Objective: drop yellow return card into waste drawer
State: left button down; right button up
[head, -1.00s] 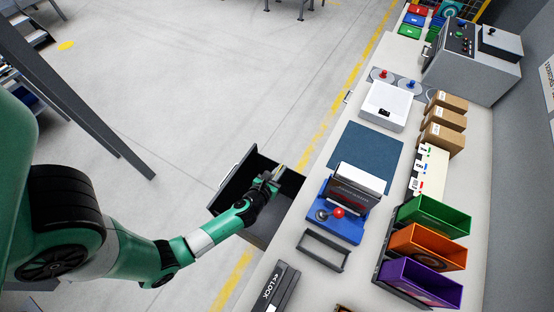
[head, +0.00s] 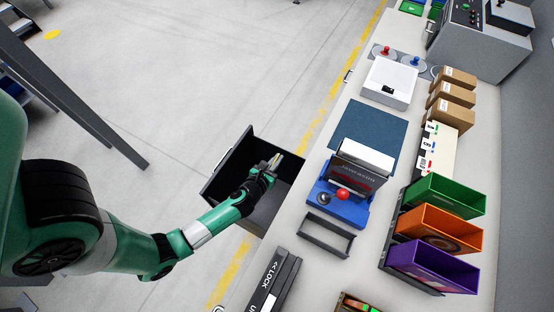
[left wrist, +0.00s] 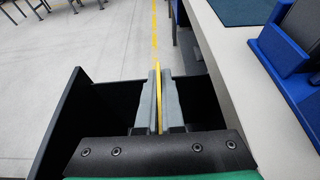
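The waste drawer (head: 236,158) is a dark, open-topped drawer pulled out from the front of the bench. My left gripper (head: 273,162) is over the drawer, near its bench side. In the left wrist view the yellow return card (left wrist: 158,90) stands edge-on as a thin strip between the two grey fingers of the left gripper (left wrist: 159,100). The fingers are closed against it, with the dark drawer walls (left wrist: 73,100) around and below. In the head view the card is only a tiny sliver. My right gripper is not in view.
The bench edge lies just right of the drawer.

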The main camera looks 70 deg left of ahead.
pick_arm(q)
jog(key=c, duration=1)
grip_release()
jog(key=p+v, duration=0.1)
jog(key=v, duration=1)
jog(key=shift+s+d+r, duration=0.15)
jog(key=shift+s+r, duration=0.05)
jog(key=shift+r, duration=0.05)
